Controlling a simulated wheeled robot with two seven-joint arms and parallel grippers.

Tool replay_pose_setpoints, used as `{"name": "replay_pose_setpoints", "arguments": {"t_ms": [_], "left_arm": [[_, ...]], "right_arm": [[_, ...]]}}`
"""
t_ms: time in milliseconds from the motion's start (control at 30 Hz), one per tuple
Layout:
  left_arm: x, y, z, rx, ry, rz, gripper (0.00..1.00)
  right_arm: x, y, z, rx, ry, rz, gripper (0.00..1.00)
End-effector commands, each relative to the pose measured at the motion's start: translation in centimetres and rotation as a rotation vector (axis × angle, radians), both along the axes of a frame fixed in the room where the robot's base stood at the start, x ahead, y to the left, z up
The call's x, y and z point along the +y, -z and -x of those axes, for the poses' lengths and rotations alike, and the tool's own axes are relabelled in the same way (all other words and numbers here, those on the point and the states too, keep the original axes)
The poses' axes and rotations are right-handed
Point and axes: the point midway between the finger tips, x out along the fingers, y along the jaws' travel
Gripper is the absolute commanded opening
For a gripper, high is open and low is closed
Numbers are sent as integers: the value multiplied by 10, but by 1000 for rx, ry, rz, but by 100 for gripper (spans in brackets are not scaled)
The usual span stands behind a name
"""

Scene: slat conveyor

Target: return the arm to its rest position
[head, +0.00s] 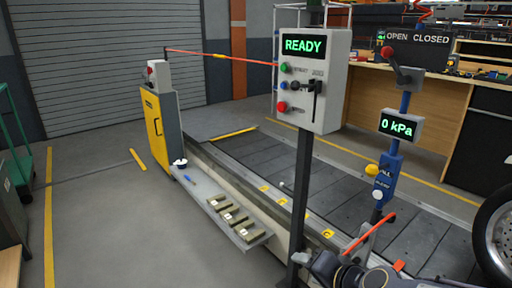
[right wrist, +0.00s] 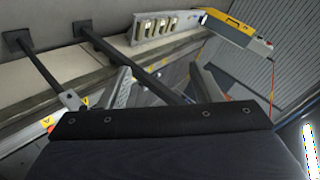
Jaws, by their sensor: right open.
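My right arm (head: 385,279) comes in at the bottom right of the head view. Its gripper (head: 312,262) is low, beside the dark post (head: 301,190) of the control panel; the fingers are small and partly unclear there. In the right wrist view the two grey fingers (right wrist: 160,88) stand apart with nothing held between them. A dark bar passes behind the fingers in that view. My left gripper is not in view.
The control panel (head: 315,80) reads READY. The slat conveyor (head: 330,180) runs behind the post. A side shelf (head: 200,185) holds several small blocks. A blue stand with a 0 kPa display (head: 400,125) and a wheel (head: 497,235) are at right. Floor at left is open.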

Motion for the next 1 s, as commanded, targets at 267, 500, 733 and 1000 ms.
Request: {"name": "replay_pose_setpoints", "arguments": {"t_ms": [267,500,733,1000], "left_arm": [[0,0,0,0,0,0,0],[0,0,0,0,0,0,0],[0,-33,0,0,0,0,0],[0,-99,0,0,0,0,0]], "right_arm": [[-42,-20,109,10,-267,150,58],[-71,-3,173,99,-340,323,58],[-85,-26,200,162,-356,404,58],[-84,-91,200,160,-357,402,58]]}}
